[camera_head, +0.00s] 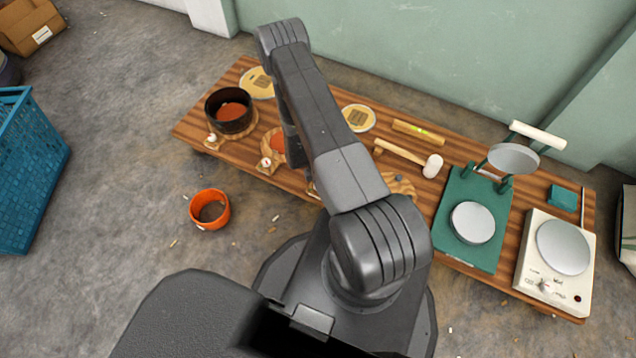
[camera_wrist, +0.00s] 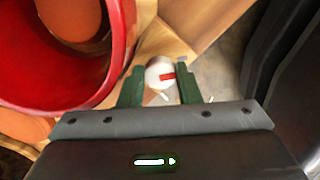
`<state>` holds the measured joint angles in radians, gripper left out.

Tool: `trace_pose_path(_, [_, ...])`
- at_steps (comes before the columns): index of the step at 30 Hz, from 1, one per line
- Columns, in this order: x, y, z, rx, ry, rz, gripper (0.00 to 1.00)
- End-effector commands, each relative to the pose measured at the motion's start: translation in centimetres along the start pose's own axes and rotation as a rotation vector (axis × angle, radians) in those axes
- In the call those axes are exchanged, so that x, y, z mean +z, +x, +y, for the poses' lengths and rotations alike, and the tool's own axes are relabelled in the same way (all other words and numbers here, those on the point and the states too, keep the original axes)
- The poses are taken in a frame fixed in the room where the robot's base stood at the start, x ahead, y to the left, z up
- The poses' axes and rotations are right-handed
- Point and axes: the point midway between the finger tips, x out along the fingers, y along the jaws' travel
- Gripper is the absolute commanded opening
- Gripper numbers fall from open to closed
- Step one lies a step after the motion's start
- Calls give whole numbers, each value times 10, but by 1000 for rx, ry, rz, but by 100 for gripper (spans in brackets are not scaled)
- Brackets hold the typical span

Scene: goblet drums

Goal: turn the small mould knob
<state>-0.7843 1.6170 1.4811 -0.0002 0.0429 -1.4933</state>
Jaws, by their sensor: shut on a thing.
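In the wrist view, the small white knob (camera_wrist: 155,76) with a red mark sits between the green fingertips of my gripper (camera_wrist: 160,73). My gripper is shut on it. The red mark lies towards the right of the knob's face. The knob stands on a wooden base (camera_wrist: 152,45) beside a round red mould (camera_wrist: 97,92), whose curved wall fills the left of the view. An orange mass (camera_wrist: 75,14) shows inside the mould. In the head view, my arm hides the gripper and the held knob.
On the wooden bench (camera_head: 472,136), a dark pot (camera_head: 232,126) and another white knob (camera_head: 265,163) stand at the left. A mallet (camera_head: 432,166), a green press (camera_head: 452,252) and a white wheel unit (camera_head: 536,285) are to the right. An orange bowl (camera_head: 223,211) sits on the floor.

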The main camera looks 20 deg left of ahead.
Motion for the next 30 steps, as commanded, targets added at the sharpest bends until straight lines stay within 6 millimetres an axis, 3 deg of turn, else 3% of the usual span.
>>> trace_pose_path(13, [0, 3, 0, -1, 138, 0, 8])
trace_pose_path(30, [0, 3, 0, 0, 660, 0, 8])
